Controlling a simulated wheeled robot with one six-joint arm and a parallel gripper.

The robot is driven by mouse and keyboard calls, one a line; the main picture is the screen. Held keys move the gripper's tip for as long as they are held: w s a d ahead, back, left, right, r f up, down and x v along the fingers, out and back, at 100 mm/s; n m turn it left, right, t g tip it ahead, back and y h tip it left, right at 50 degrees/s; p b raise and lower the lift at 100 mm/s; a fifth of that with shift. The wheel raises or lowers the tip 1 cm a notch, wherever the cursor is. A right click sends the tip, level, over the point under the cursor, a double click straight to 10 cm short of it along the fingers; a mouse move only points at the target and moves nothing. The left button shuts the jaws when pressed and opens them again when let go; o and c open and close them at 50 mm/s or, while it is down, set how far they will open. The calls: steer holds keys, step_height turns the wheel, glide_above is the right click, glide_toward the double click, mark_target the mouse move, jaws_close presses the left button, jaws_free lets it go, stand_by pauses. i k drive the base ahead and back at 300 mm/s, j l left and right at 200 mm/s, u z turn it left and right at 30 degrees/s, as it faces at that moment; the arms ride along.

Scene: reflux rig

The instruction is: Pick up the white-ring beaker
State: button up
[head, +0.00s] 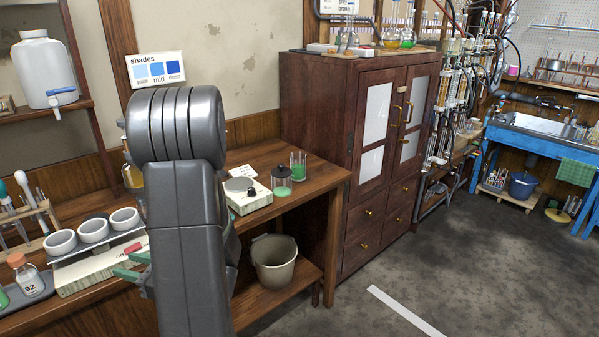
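Two small glass beakers with green liquid stand near the right end of the wooden bench. The front beaker (282,186) has a dark top. The back beaker (298,168) is clear above its liquid and stands close behind it to the right. I cannot make out a white ring on either. My gripper (130,266) is at the left, mostly hidden behind my grey arm. Its two green fingers show apart, with nothing visible between them. It is above the bench's left part, well left of both beakers.
White bowls (93,230) on a stand and an orange-capped bottle (26,276) are at the left. A bucket (274,262) sits on the lower shelf. A dark cabinet (370,225) stands right of the bench.

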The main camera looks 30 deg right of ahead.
mark_target(298, 159)
steer(key=i+l+z, duration=0.15)
steer(key=z, duration=0.3)
steer(key=i+l+z, duration=0.2)
steer(key=z, duration=0.2)
steer(key=i+l+z, duration=0.1)
steer(key=z, duration=0.35)
steer(key=i+l, duration=0.1)
steer(key=i, duration=0.7)
